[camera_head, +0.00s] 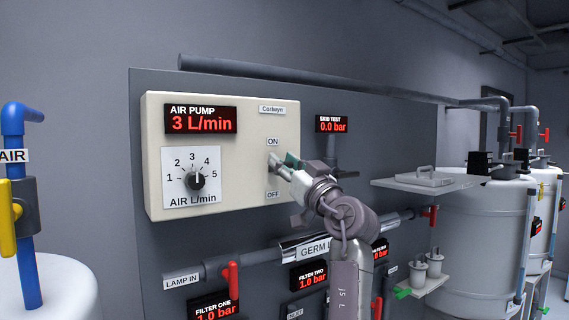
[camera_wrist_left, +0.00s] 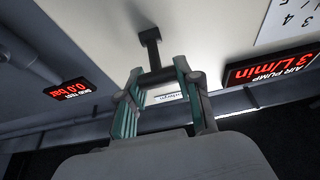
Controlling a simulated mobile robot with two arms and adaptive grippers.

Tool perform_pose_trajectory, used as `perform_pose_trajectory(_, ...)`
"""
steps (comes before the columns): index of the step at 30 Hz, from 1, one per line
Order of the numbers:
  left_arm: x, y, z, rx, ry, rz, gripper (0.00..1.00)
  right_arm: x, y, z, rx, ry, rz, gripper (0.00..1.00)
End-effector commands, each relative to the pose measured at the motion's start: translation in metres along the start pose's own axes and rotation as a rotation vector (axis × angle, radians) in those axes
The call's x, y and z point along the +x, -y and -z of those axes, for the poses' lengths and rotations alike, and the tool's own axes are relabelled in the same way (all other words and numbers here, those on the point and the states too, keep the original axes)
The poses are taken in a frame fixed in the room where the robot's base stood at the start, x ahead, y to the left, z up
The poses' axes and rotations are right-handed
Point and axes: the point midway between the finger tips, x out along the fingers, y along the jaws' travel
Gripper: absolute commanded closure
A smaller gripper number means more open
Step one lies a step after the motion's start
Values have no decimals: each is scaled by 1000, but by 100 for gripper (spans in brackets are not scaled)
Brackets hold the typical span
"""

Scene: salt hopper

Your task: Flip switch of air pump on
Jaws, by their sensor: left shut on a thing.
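The air pump box (camera_head: 240,125) is a cream panel on the dark wall board, with a lit red display (camera_head: 201,120) reading 3 L/min. Its switch sits between the ON label (camera_head: 273,142) and the OFF label (camera_head: 273,195), mostly hidden by my gripper in the head view. My left gripper (camera_head: 279,163) is at the switch, closer to ON than OFF. In the left wrist view the dark switch (camera_wrist_left: 151,40) shows at the fingertips, and the green-padded fingers are shut on it. My right gripper is in neither view.
A dial (camera_head: 196,181) on the box points near 3 to 4. A grey pipe with a red valve handle (camera_head: 233,278) runs below the box. A small shelf (camera_head: 425,181) and white tanks (camera_head: 480,235) stand to the right. A blue pipe (camera_head: 27,200) with a yellow handle is at left.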

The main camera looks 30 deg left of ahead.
Motion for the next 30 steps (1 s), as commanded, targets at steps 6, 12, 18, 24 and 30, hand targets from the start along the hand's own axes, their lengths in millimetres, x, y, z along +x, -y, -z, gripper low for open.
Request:
perform_pose_trajectory(6,2,0,1,0,13,1,100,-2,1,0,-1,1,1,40)
perform_pose_trajectory(12,10,0,12,-4,177,2,100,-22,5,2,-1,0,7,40)
perform_pose_trajectory(18,10,0,7,0,243,0,100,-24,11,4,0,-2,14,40)
perform_pose_trajectory(24,10,0,7,0,240,1,64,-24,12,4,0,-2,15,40)
perform_pose_trajectory(30,10,0,7,0,239,1,40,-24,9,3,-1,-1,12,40)
